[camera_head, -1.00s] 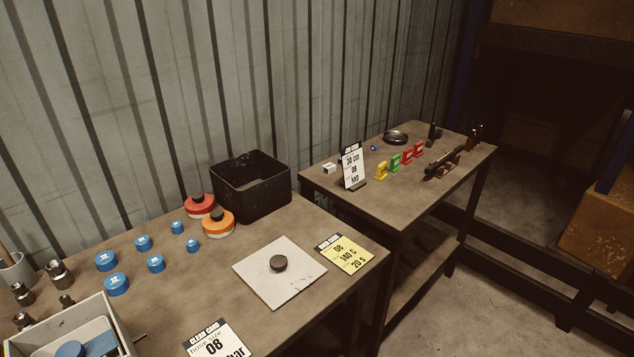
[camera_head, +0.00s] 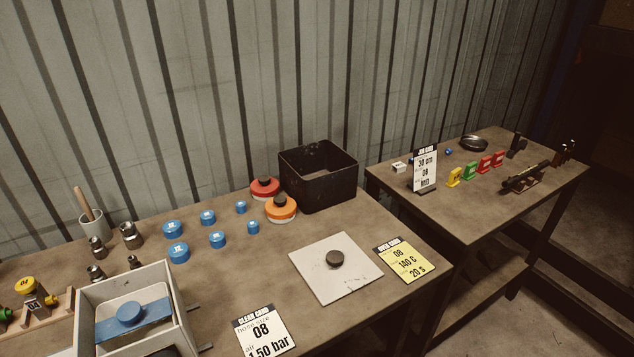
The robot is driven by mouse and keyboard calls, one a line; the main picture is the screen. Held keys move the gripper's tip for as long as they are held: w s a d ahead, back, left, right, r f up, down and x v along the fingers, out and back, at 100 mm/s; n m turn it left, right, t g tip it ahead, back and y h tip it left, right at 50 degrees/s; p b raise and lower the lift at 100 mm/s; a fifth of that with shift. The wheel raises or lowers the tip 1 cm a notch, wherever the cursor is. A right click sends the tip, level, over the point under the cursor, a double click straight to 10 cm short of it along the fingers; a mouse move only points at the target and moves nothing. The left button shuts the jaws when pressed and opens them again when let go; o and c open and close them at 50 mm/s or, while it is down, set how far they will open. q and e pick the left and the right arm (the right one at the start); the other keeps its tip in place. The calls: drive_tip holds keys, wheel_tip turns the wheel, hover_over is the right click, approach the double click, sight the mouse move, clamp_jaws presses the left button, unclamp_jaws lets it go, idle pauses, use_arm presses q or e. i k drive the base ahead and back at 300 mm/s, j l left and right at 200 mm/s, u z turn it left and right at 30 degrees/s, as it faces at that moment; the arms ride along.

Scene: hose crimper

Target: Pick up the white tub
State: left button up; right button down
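A pale, off-white round tub (camera_head: 93,226) stands upright at the back left of the near table, with a wooden stick (camera_head: 84,202) leaning out of it. It is the closest match to a white tub. A larger whitish open box (camera_head: 182,300) stands at the front left, with a blue piece (camera_head: 131,318) in it. Neither of my grippers is in view.
Metal fittings (camera_head: 130,236) stand close right of the tub. Several blue caps (camera_head: 178,252), red and orange round pieces (camera_head: 281,208) and a black bin (camera_head: 319,178) are further right. A white plate (camera_head: 336,285) lies front right. A second table (camera_head: 470,215) stands beyond.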

sight(124, 320)
drive_tip(key=u, duration=1.25)
drive_tip(key=l, duration=0.45)
drive_tip(key=u, duration=0.05)
